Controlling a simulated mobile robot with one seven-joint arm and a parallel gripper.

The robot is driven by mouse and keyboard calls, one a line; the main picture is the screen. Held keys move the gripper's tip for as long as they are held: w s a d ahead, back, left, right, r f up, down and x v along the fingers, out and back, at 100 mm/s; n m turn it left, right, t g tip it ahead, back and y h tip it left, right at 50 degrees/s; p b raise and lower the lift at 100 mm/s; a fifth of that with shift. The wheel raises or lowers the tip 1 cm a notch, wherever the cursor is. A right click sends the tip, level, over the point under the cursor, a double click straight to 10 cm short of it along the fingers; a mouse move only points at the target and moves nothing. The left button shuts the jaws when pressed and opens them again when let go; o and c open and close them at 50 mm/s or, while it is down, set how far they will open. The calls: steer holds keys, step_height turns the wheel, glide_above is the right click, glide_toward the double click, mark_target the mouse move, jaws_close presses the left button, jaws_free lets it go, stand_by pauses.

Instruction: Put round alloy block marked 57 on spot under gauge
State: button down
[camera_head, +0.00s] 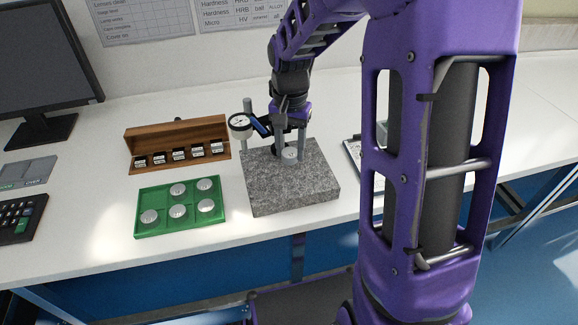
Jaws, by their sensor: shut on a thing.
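A grey granite base (300,192) stands on the white bench and carries a dial gauge (240,121) on a post. My gripper (290,146) points down over the back of the granite, just right of the gauge. It is shut on a small round metal block (290,154), low at the granite top; I cannot tell whether it touches the surface. Its marking is too small to read. The spot under the gauge is hidden or not distinguishable. A green tray (182,232) left of the granite holds several similar round silver blocks.
A wooden box (175,135) with several small labelled pieces stands behind the tray. A monitor (40,70) and a keypad (18,215) are at the left. A clipboard (352,150) lies right of the granite, partly behind my arm. Bare bench lies front left.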

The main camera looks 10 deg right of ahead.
mark_target(290, 176)
steer(key=shift+f+b, duration=0.4)
steer(key=shift+f, duration=2.4)
steer(key=shift+f, duration=0.2)
steer(key=shift+c, duration=1.8)
jaws_free()
steer(key=shift+r, duration=0.15)
step_height(290, 176, up, 12)
steer(key=shift+f+p, duration=0.1)
steer(key=shift+p, duration=1)
steer(key=shift+r, duration=0.2)
